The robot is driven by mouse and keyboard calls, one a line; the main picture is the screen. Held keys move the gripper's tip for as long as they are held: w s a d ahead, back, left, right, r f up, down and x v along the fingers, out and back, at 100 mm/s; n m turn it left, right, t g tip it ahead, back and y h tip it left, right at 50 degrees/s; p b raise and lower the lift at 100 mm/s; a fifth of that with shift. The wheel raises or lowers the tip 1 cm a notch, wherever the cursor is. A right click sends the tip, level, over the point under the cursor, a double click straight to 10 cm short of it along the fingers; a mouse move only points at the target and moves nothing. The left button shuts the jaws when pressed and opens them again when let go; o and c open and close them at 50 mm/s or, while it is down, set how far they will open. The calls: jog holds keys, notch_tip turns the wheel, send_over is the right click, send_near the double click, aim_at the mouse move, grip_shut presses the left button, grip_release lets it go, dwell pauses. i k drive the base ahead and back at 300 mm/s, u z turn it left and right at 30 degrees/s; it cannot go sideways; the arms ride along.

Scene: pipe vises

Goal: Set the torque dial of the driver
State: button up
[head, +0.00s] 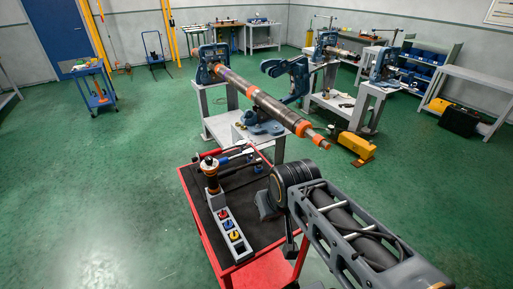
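A tool that looks like the driver (212,180) stands upright at the left of the red cart, with a dark body, an orange band and a light top. It stands at the far end of a grey holder strip (241,247) with red, blue and yellow pieces in its slots. A torque dial is too small to make out. My arm reaches in from the lower right, and my gripper (266,205) is over the cart's right side, right of the driver and apart from it. Its fingers are mostly hidden, so its opening does not show.
The red cart (196,218) has a dark top; red-handled and other hand tools (238,158) lie at its far end. Behind it, a long pipe (256,95) with orange collars is held in blue vises on grey stands. A yellow foot pedal (355,145) is on the floor.

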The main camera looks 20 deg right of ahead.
aim_at(208, 159)
jog(key=z, duration=1.6)
jog(key=k, duration=0.8)
jog(key=u, duration=1.75)
jog(key=i, duration=0.5)
